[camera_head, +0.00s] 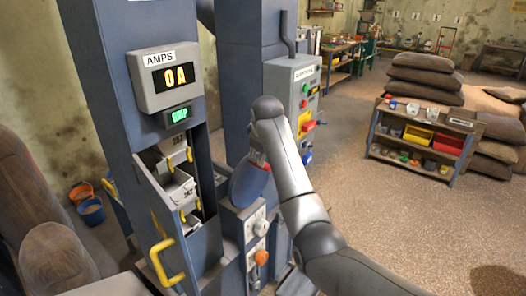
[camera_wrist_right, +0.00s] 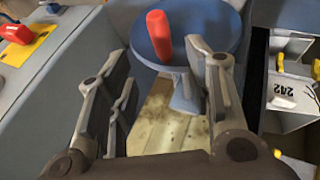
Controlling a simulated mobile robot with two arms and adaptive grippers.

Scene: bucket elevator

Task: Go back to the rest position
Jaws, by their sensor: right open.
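My right arm reaches in from the lower right in the head view to the machine. Its gripper (camera_head: 258,160) is small there and partly hidden by the arm. In the right wrist view the right gripper (camera_wrist_right: 160,75) is open, with nothing held between its fingers. A blue round wheel (camera_wrist_right: 212,28) with a red handle (camera_wrist_right: 159,36) lies just beyond the fingertips. The handle appears between the fingertips in the picture; I cannot tell whether a finger touches it. The wheel also shows in the head view (camera_head: 246,186). My left gripper is not in view.
The bucket elevator column carries an amps display (camera_head: 174,78) reading 0A, numbered buckets (camera_head: 178,188) and a yellow handle (camera_head: 161,262). A grey control box (camera_head: 303,85) stands behind my arm. A low shelf (camera_head: 420,142) and stacked sacks (camera_head: 422,78) are right. Open floor lies between.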

